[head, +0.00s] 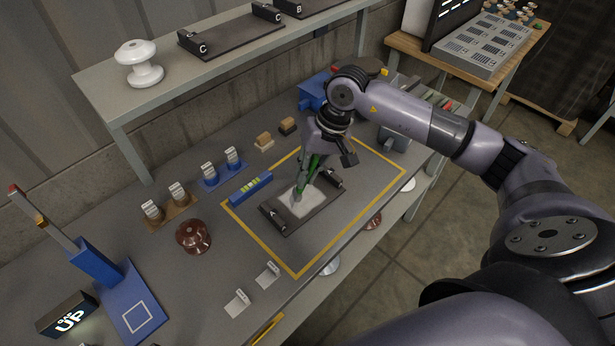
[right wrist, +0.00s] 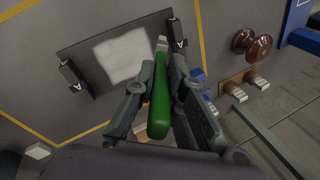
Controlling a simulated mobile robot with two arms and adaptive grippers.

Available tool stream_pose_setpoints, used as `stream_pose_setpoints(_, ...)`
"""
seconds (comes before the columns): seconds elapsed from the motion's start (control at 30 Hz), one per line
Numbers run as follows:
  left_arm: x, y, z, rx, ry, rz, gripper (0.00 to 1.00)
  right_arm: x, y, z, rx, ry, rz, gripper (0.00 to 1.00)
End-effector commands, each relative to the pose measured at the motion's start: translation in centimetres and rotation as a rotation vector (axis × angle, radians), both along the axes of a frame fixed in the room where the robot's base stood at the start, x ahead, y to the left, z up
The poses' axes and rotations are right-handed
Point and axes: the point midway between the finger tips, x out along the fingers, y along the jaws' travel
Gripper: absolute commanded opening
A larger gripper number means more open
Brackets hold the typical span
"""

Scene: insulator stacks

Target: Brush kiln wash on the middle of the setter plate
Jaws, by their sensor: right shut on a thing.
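The setter plate is a dark rectangular plate (head: 276,215) with a raised block at each end, lying inside the yellow outline. A whitish patch (head: 300,203) covers its middle, and it also shows in the right wrist view (right wrist: 122,58). My right gripper (head: 308,180) is over the plate, shut on a green-handled brush (right wrist: 160,104). The brush slants down, with its tip at or just above the white patch; I cannot tell whether it touches. The fingers and handle hide part of the patch in the head view. My left gripper is not in view.
A blue level-like bar (head: 251,188) lies left of the plate. A brown insulator (head: 193,236), several small light-topped blocks and a blue stand (head: 125,302) are further left. A raised shelf (head: 110,102) with a white insulator (head: 139,64) runs behind. Bare mat surrounds the plate.

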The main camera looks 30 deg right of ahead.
Motion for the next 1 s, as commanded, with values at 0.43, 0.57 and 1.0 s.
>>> stream_pose_setpoints(0.43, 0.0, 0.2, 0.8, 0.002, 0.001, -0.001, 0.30, -0.1, 0.1, 2.4, 0.000, 0.000, -0.011, 0.00)
stream_pose_setpoints(0.57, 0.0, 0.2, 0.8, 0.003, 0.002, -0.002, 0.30, -0.1, 0.1, 2.4, 0.000, 0.000, -0.011, 0.00)
stream_pose_setpoints(1.0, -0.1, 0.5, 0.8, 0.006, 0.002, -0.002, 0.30, -2.8, 2.2, 3.8, 0.007, 0.000, 0.074, 0.00)
